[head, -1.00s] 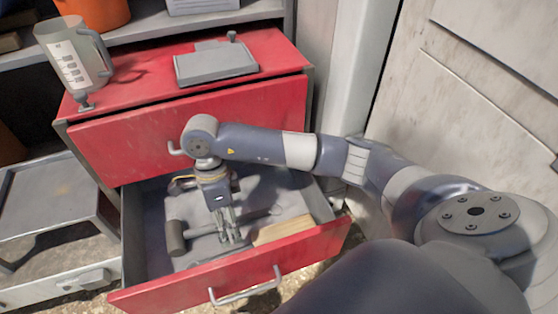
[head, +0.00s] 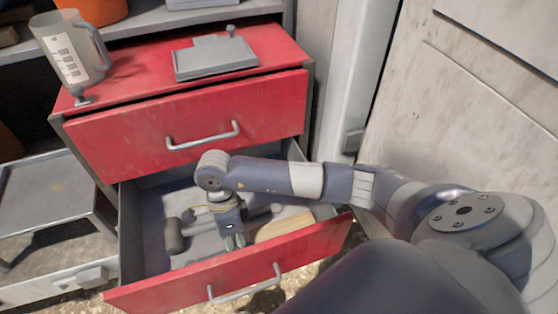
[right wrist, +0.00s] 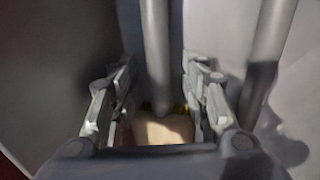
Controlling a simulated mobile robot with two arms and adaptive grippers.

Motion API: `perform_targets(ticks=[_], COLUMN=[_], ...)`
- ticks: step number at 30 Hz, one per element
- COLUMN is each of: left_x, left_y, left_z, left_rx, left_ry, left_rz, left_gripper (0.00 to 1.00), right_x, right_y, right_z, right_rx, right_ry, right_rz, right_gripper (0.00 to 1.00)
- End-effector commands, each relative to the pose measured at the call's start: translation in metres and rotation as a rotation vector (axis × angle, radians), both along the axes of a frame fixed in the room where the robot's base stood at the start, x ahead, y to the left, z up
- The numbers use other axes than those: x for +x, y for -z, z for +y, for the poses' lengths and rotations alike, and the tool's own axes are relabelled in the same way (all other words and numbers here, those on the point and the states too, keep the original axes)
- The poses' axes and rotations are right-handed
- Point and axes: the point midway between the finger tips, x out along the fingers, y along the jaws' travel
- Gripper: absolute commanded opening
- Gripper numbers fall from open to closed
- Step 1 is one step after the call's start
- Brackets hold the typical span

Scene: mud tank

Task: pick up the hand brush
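My right gripper (head: 235,242) points down into the open lower drawer of the red cabinet. In the right wrist view its two fingers (right wrist: 160,100) stand apart, one on each side of a grey rod-like handle (right wrist: 156,50). A tan piece with yellowish edges (right wrist: 163,129) shows below that handle between the fingers. I cannot tell for sure whether these belong to the hand brush, or whether the fingers touch anything. In the head view, a flat tan wooden piece (head: 285,226) lies in the drawer right of the gripper. My left gripper is not in view.
The drawer's red front (head: 235,265) and grey side walls surround my gripper. A mallet-like tool (head: 174,236) lies left of it. A second rod (right wrist: 268,45) runs along the right in the wrist view. A jug (head: 72,48) and a grey tray (head: 215,58) stand on the cabinet.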

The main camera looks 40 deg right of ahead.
Motion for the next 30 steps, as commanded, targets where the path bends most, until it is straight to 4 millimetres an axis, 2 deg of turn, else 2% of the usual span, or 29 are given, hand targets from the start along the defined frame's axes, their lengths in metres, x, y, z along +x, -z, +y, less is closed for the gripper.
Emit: perform_targets(ticks=[1,5,15,20,25,30], left_x=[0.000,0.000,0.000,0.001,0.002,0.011], left_y=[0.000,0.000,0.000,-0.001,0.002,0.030], left_z=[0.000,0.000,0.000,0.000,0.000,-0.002], left_rx=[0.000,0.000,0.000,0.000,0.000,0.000], left_ry=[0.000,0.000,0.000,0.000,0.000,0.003], left_rz=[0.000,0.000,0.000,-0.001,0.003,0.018], left_gripper=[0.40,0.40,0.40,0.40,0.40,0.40], right_x=[0.000,0.000,0.000,0.001,0.001,0.002], right_y=[0.000,0.000,-0.001,-0.009,-0.032,-0.066], right_z=[0.000,0.000,0.000,0.000,0.000,0.000], right_rx=[0.000,0.000,0.000,0.001,0.001,0.001], right_ry=[0.000,0.000,0.000,-0.001,-0.002,-0.001], right_rz=[0.000,0.000,0.000,-0.002,-0.003,-0.005], right_gripper=[0.29,0.00,0.00,0.00,0.00,0.00])
